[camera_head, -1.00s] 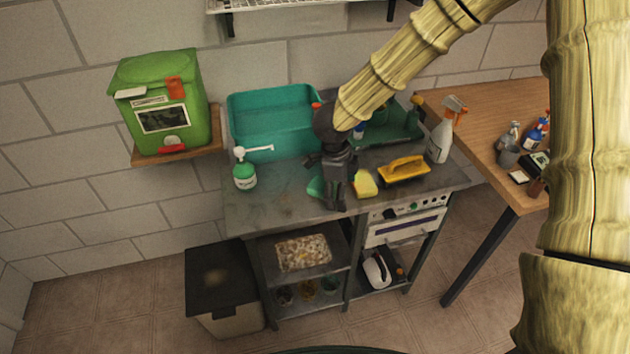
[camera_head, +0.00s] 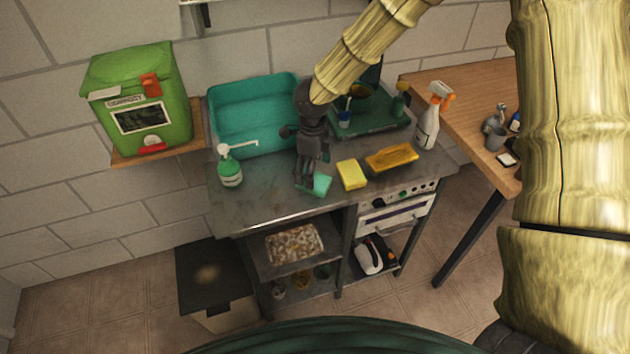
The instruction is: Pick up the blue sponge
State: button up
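A teal sponge (camera_head: 321,186), the nearest thing to blue among the sponges, lies on the grey metal counter (camera_head: 262,195) near its front edge. My gripper (camera_head: 306,186) points down at its left side and hides part of it. Whether the fingers touch it, or are open or shut, I cannot tell. A yellow sponge (camera_head: 351,175) lies just to the right, apart from my gripper.
A yellow-orange brush or float (camera_head: 392,158) lies further right, with a spray bottle (camera_head: 428,125) behind. A green-and-white pump bottle (camera_head: 230,168) stands left. A teal basin (camera_head: 252,118) and dark green tray (camera_head: 376,121) stand at the back.

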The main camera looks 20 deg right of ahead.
jog(key=shift+w+d+f+p, duration=0.1)
jog(key=shift+f+p, duration=0.35)
jog(key=shift+f, duration=0.8)
jog(key=shift+w+f+p, duration=0.1)
jog(key=shift+f+p, duration=0.35)
jog(key=shift+f, duration=0.75)
jog(key=shift+s, duration=0.1)
jog(key=c, duration=0.8)
jog(key=shift+r, duration=0.2)
notch_tip(320, 180, up, 10)
jog(key=shift+f+b, duration=0.15)
jog(key=shift+b, duration=1.1)
